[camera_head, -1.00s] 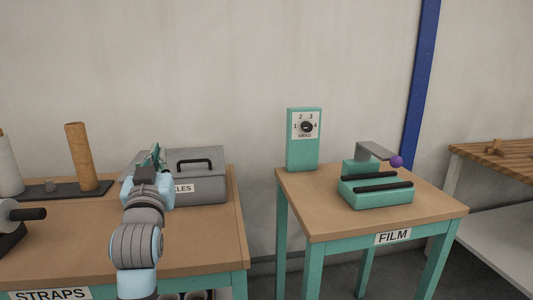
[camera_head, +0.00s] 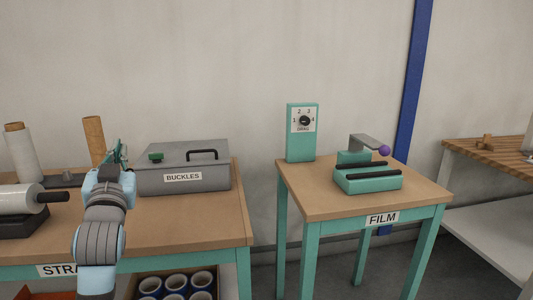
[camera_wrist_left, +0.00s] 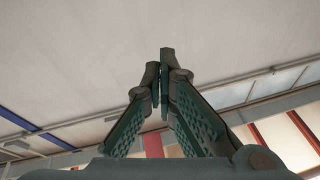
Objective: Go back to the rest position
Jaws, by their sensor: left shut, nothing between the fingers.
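My left gripper (camera_head: 120,148) is raised over the straps table in the head view, its fingers pointing up and away. In the left wrist view the two green perforated fingers (camera_wrist_left: 161,72) meet at their tips, with nothing between them. The gripper is just left of the grey buckles box (camera_head: 182,166), which has a black handle and a green catch and is closed. The wrist camera faces upward to a pale ceiling or wall. My right gripper is not in view.
The straps table (camera_head: 222,228) also holds a cardboard tube (camera_head: 94,140), a white roll (camera_head: 22,155) and a horizontal roll with a black handle (camera_head: 18,199). The film table (camera_head: 330,208) carries a green drag dial box (camera_head: 302,135) and a green film device (camera_head: 367,183). A gap separates the tables.

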